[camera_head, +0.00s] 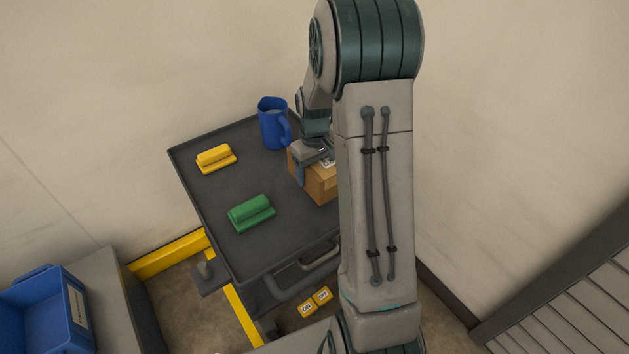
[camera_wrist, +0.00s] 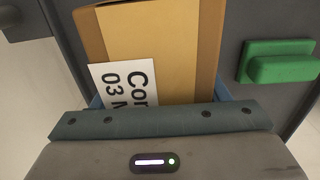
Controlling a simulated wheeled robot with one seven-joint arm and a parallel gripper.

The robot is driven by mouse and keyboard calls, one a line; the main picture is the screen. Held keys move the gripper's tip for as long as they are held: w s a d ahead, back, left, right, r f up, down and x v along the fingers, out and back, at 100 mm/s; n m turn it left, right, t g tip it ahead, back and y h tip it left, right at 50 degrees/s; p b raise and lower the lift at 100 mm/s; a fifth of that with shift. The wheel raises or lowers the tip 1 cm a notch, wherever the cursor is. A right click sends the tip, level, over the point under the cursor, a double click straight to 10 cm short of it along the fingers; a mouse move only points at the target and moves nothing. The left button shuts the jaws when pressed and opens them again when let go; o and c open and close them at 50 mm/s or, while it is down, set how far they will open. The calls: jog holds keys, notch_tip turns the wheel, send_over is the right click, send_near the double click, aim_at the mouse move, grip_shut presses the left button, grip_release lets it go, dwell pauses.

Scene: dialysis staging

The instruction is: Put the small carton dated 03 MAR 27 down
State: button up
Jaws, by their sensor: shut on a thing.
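The small carton (camera_head: 318,184) is a brown cardboard box at the right of the dark cart top (camera_head: 190,178), partly hidden behind my arm. In the wrist view the carton (camera_wrist: 180,50) fills the middle, with a white label reading "Con" and "03 M"; the rest of the label is hidden by my gripper. My gripper (camera_head: 312,160) is shut on the carton, with a blue finger on its near left side. The wrist view shows my gripper (camera_wrist: 160,108) across the carton's top. I cannot tell whether the carton's base touches the cart.
A blue jug (camera_head: 273,124) stands at the cart's back, close to the carton. A yellow block (camera_head: 215,158) lies at the left and a green block (camera_head: 251,213) at the front. A blue bin (camera_head: 42,312) is at lower left. The cart top between the blocks and carton is clear.

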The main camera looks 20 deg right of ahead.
jog(key=shift+f+b, duration=0.45)
jog(key=shift+f, duration=1.5)
jog(key=shift+f, duration=0.2)
jog(key=o, duration=1.2)
jog(key=shift+o, duration=0.2)
